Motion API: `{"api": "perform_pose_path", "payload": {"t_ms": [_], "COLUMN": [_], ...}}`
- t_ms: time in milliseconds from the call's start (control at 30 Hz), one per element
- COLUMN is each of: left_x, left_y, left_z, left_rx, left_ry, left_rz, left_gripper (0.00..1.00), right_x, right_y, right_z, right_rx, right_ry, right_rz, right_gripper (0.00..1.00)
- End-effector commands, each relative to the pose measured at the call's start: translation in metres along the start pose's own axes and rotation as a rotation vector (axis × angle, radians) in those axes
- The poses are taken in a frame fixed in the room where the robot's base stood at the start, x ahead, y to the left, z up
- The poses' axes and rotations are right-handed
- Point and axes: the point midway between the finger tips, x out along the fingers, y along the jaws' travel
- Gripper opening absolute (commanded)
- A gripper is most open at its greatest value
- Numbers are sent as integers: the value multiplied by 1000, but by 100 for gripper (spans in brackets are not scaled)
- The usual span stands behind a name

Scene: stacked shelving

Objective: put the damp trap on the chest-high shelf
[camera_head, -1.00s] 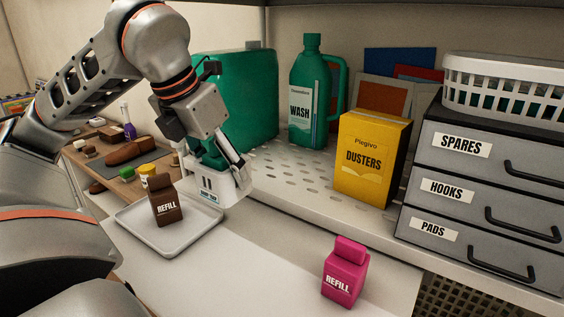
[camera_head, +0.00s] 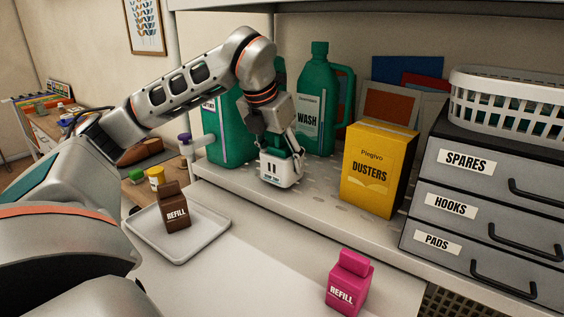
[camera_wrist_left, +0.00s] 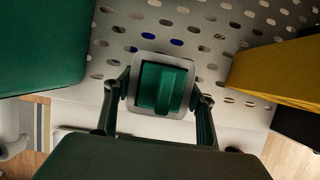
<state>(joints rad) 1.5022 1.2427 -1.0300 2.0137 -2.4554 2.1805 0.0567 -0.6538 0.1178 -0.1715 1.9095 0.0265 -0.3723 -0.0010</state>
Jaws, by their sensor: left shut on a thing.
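The damp trap is a small white tub with a green top (camera_head: 273,174), upright in my left gripper (camera_head: 280,152). The gripper is shut on it from above. The trap is over the front left part of the perforated white shelf (camera_head: 318,192); I cannot tell whether its base touches the shelf. In the left wrist view the trap's green top and white rim (camera_wrist_left: 163,88) sit between the two fingers, with the perforated shelf (camera_wrist_left: 215,25) behind. My right gripper is not in view.
A big green container (camera_head: 225,130) stands left of the trap, a green WASH jug (camera_head: 318,105) behind, and a yellow DUSTERS box (camera_head: 375,170) to the right. Grey drawers (camera_head: 485,200) stand farther right. Below are a brown REFILL pack (camera_head: 175,208) on a tray and a pink one (camera_head: 348,285).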

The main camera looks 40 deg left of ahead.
Motion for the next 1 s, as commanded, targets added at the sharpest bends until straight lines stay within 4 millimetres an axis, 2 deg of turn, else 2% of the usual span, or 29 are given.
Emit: {"api": "perform_pose_path", "payload": {"t_ms": [133, 533, 567, 600, 1000], "left_x": [12, 16, 16, 16, 13], "left_y": [1, 0, 0, 0, 0], "left_z": [-5, -7, -7, -7, -6], "left_rx": [0, -2, -2, -2, -1], "left_ry": [-1, -2, -1, -1, -2], "left_rz": [1, 0, 0, 0, -1], "left_gripper": [32, 32, 60, 70, 72], "right_x": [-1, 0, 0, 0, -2], "right_y": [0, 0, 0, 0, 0], "right_z": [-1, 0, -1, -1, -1], "right_rx": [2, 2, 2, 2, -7], "right_ry": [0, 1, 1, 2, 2], "right_rz": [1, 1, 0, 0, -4], "right_gripper": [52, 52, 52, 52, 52]}}
